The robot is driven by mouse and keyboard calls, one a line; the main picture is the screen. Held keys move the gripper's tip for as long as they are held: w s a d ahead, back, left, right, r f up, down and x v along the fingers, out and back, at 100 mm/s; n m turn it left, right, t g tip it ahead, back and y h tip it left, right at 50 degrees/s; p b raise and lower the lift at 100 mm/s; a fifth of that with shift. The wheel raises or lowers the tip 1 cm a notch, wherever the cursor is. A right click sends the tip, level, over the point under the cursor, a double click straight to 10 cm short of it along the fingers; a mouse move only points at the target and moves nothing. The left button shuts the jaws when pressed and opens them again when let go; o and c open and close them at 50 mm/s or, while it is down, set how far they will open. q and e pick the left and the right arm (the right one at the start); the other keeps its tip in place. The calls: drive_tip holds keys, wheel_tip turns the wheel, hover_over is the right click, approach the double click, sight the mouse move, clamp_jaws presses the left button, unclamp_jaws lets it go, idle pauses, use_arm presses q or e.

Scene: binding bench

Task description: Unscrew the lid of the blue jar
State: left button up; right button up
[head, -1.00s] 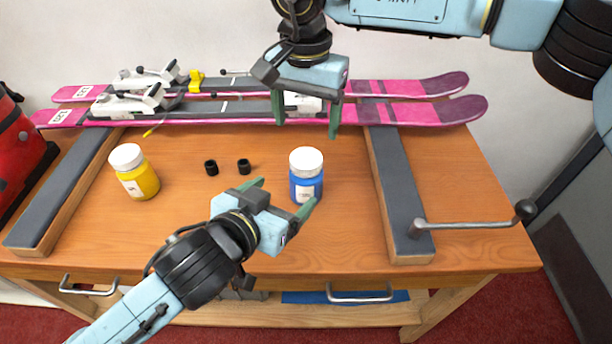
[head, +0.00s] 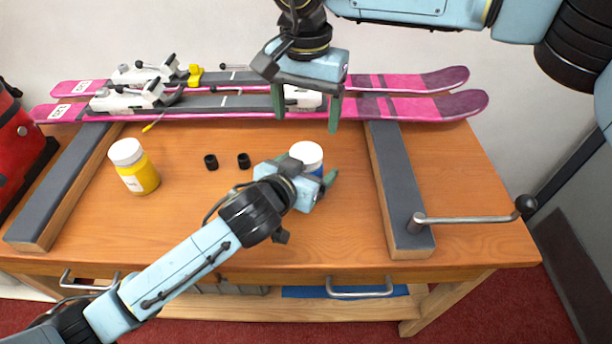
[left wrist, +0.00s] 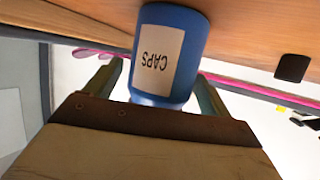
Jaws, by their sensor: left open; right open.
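The blue jar (head: 318,171) stands upright on the bench with its white lid (head: 307,154) on. My left gripper (head: 304,176) is open at the jar, and its wrist hides most of the blue body in the head view. In the left wrist view the blue jar (left wrist: 190,65), with an upside-down "CAPS" label, lies between the two open fingers. I cannot tell whether they touch it. My right gripper (head: 306,122) is open and empty, pointing down above and behind the jar, in front of the skis.
A yellow jar (head: 137,172) with a white lid stands at the left. Two small black caps (head: 243,160) lie left of the blue jar. Pink skis (head: 420,108) lie across the back. A grey-topped support (head: 395,180) with a metal crank (head: 470,220) is at the right.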

sight(306, 152)
use_arm(q)
clamp_jaws()
use_arm(e)
drive_tip(key=m, duration=1.3)
drive_tip(key=shift+a+m, duration=0.1)
drive_tip(key=shift+m, duration=0.3)
drive_tip(key=m, duration=1)
drive_tip(key=shift+m, duration=0.4)
drive_tip(key=m, duration=1)
drive_tip(key=shift+m, duration=0.4)
drive_tip(key=m, duration=0.4)
drive_tip(key=shift+m, duration=0.4)
drive_tip(key=shift+f, duration=4)
drive_tip(key=c, duration=1)
